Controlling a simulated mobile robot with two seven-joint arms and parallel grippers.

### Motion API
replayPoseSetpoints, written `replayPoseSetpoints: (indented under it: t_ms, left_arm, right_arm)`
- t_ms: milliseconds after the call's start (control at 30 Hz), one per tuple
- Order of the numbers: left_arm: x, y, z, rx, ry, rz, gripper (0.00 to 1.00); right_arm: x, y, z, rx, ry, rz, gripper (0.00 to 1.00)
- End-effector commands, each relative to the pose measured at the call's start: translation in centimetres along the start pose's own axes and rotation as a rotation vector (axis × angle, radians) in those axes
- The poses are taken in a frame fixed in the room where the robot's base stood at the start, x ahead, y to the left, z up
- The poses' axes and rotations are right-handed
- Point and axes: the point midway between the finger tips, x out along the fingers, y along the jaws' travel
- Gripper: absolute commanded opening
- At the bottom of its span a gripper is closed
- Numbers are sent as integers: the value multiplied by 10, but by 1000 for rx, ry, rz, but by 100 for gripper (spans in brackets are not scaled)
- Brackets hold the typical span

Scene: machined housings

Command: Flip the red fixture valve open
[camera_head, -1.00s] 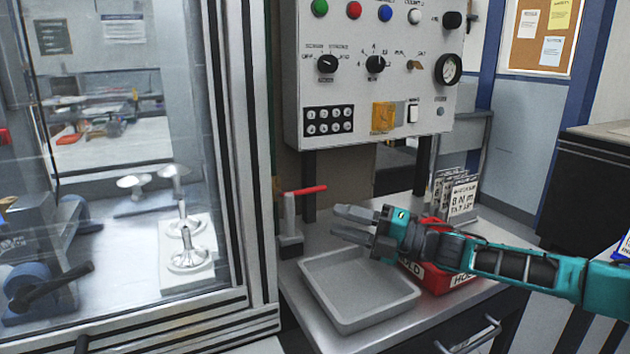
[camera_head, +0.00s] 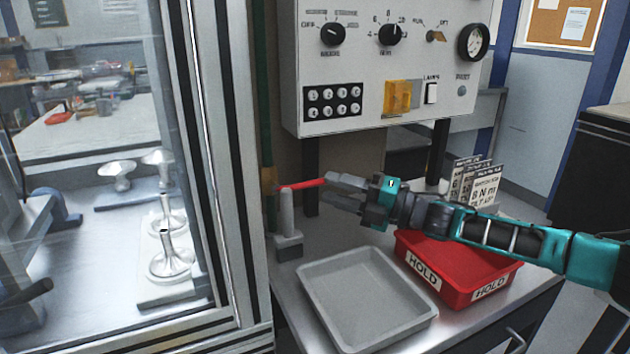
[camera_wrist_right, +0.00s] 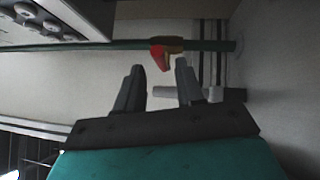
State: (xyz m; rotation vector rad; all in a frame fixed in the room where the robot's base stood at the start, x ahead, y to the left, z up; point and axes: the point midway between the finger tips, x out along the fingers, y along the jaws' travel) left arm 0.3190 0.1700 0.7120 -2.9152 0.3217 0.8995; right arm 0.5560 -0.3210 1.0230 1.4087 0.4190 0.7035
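In the right wrist view the lever's red end (camera_wrist_right: 158,57) shows just beyond the gap between the open fingertips (camera_wrist_right: 160,68), and the grey post (camera_wrist_right: 176,92) appears sideways. I cannot tell whether a finger touches the lever. My left gripper is not in view.
A grey tray (camera_head: 370,300) lies below my right gripper, with a red HOLD bin (camera_head: 455,265) beside it under my arm. A control panel (camera_head: 370,60) hangs above. A glass-fronted cabinet (camera_head: 215,180) stands left of the post. A green pipe (camera_wrist_right: 90,46) runs behind the lever.

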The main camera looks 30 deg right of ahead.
Motion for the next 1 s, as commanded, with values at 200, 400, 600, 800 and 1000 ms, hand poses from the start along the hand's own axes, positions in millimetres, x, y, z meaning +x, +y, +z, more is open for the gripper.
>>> replayPoseSetpoints:
  t_ms: [200,400,600,800,1000]
  left_arm:
    - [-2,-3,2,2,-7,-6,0]
    - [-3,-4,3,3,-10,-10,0]
    - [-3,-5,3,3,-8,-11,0]
    - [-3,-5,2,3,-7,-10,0]
    - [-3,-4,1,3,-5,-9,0]
  right_arm:
    - [32,2,1,1,-1,2,38]
    - [46,1,1,1,-2,1,38]
    - [48,0,0,1,-1,-1,38]
    - [48,0,0,1,-1,-1,28]
    - [48,0,0,1,-1,-1,9]
